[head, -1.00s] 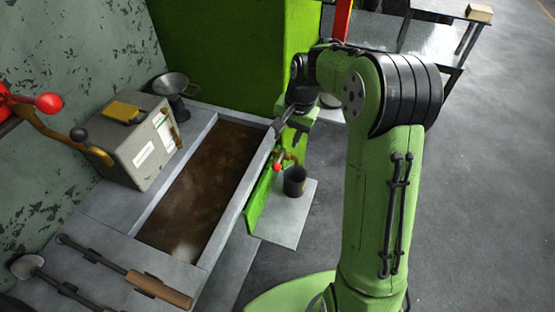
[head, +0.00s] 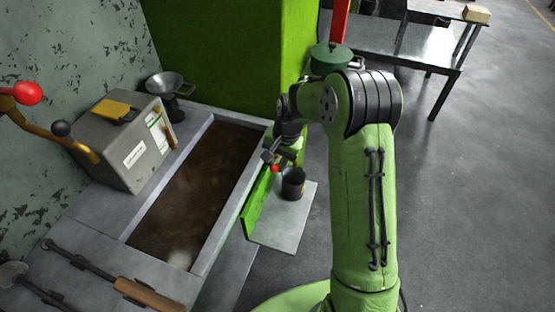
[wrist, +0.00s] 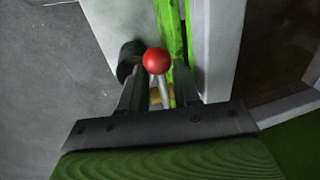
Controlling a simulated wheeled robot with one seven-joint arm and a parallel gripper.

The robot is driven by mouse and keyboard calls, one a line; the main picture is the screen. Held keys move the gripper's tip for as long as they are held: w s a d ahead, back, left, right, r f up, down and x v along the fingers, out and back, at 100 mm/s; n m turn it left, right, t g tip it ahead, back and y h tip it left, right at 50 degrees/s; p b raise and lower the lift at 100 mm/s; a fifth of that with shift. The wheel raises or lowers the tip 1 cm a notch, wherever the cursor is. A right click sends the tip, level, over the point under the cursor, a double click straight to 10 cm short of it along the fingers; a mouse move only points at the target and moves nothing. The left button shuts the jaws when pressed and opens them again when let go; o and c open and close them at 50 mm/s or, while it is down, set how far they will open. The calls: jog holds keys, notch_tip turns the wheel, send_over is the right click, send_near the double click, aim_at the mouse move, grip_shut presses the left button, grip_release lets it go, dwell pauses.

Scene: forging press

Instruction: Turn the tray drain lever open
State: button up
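The tray drain lever has a red ball knob (head: 275,169) and sits on the outer green side of the brown-filled tray (head: 228,223). In the wrist view the red knob (wrist: 157,60) shows with a pale metal stem below it, and a bit of brass beneath. My gripper (head: 268,156) is just above the knob in the head view. In the wrist view my gripper (wrist: 158,88) has its fingers apart, one on each side of the lever stem. I cannot tell whether either finger touches it. The valve body is mostly hidden.
A dark cup (head: 293,184) stands on a grey plate (head: 285,230) below the lever. A grey box (head: 125,145), a metal funnel (head: 165,85) and a long-handled tool (head: 140,293) lie around the tray. A tall green press column (head: 225,55) stands behind. Open floor lies right.

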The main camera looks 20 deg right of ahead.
grip_shut()
jog(key=w+d+n+g+p, duration=0.2)
jog(key=d+n+p, duration=0.3)
jog(key=n, duration=1.3)
jog(key=shift+d+g, duration=0.6)
jog(key=shift+d, duration=1.05)
jog(key=shift+h, duration=0.3)
jog(key=o, duration=0.6)
grip_release()
jog(key=shift+c, duration=0.2)
